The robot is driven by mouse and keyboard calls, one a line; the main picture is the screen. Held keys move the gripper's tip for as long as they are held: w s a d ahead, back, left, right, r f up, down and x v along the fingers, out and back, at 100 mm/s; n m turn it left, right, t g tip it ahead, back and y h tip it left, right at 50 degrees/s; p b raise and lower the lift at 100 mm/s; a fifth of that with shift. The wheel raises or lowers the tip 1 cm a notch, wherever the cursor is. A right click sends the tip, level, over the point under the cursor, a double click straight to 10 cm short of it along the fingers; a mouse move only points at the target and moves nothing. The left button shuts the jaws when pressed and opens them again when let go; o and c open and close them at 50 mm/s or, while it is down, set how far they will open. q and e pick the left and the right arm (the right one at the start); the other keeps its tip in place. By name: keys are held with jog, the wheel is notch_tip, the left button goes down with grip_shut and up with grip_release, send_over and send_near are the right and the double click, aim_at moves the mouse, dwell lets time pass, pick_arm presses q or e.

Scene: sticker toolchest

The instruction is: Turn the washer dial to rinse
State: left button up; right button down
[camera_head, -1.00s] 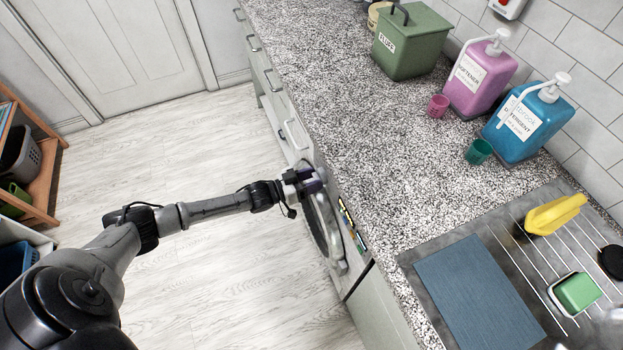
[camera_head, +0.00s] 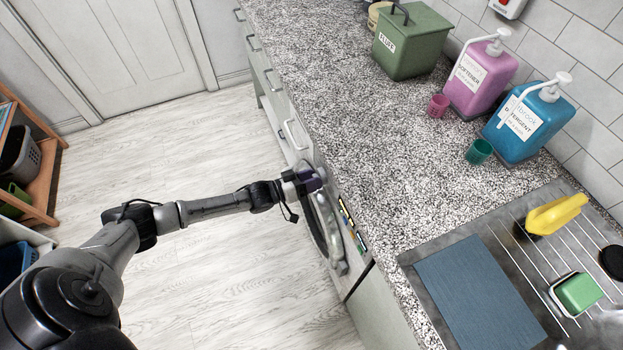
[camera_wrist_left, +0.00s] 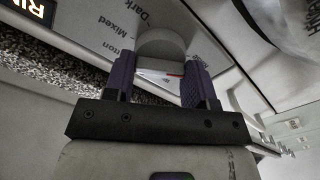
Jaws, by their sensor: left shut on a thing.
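The washer (camera_head: 325,235) is set under the granite counter, its round door facing the floor space. In the left wrist view the washer dial (camera_wrist_left: 160,45) is a round grey knob with a red mark on it. The panel around it reads "Dark", "Mixed" and "Cotton". My left gripper (camera_wrist_left: 160,85), with purple fingers, is shut on the dial, one finger on each side. In the head view my left gripper (camera_head: 312,180) is at the washer's upper front, and the dial is hidden there. My right gripper is out of view. I cannot read the dial's setting.
The granite counter (camera_head: 330,95) overhangs close to my gripper. A green tub (camera_head: 410,45), pink softener bottle (camera_head: 480,78) and blue detergent bottle (camera_head: 525,125) stand on it. Coloured labels (camera_head: 350,225) line the washer front. The floor is clear.

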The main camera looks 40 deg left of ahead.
pick_arm(q)
jog(key=o, duration=0.9)
jog(key=shift+o, duration=0.2)
jog(key=shift+s+a, duration=0.1)
jog(key=v, duration=1.3)
jog(key=shift+s+a, duration=0.2)
jog(key=shift+s, duration=0.05)
